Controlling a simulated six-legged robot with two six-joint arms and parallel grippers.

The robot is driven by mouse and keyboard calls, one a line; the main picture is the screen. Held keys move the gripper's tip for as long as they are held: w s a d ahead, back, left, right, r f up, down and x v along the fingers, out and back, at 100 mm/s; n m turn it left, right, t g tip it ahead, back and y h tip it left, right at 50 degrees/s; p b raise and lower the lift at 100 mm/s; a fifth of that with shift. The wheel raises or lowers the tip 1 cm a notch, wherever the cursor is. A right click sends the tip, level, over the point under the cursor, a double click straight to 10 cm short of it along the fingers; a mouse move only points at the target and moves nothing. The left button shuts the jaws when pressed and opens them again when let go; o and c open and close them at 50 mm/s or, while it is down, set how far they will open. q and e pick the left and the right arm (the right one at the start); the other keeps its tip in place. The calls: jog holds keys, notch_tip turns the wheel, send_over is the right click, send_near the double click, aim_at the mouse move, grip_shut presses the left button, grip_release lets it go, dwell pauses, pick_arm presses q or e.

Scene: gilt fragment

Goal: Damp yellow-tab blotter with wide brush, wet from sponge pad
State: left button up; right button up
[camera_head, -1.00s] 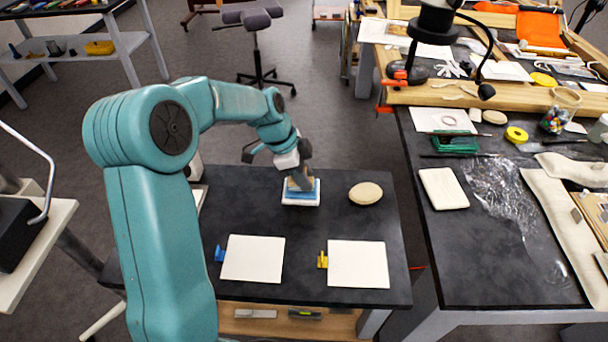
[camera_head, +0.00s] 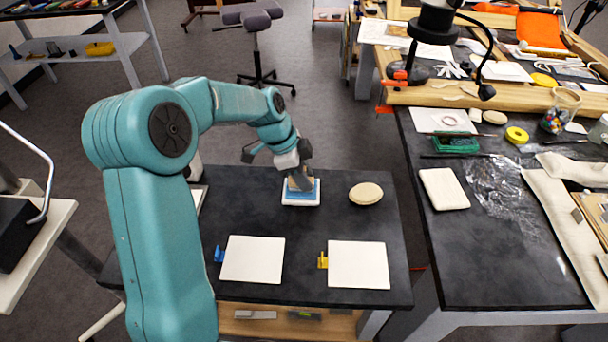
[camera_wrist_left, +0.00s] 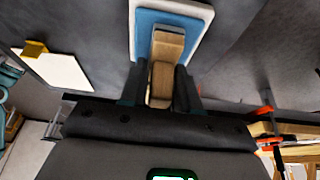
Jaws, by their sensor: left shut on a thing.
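My left gripper (camera_head: 300,178) is shut on the wooden handle of the wide brush (camera_wrist_left: 164,68), seen closely in the left wrist view. The brush is over the blue sponge pad (camera_head: 312,194), which lies in a white tray (camera_head: 300,204); I cannot tell how firmly it touches. The pad also shows in the left wrist view (camera_wrist_left: 146,24). The white blotter with a yellow tab (camera_head: 358,264) lies flat at the front right of the dark table. The yellow tab (camera_head: 322,260) is on its left edge. A similar blotter with a blue tab (camera_head: 252,260) lies to its left. My right gripper is not in view.
A round beige disc (camera_head: 366,193) lies right of the sponge pad. The dark tabletop (camera_head: 300,224) between pad and blotters is clear. A second bench (camera_head: 488,258) on the right holds tape, a jar, crumpled clear film and cloth.

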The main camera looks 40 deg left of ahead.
pick_arm(q)
jog(key=shift+r+p, duration=1.75)
jog(key=shift+r, duration=1)
jog(key=shift+r+p, duration=0.45)
jog(key=shift+r, duration=0.35)
jog(key=shift+f, duration=0.1)
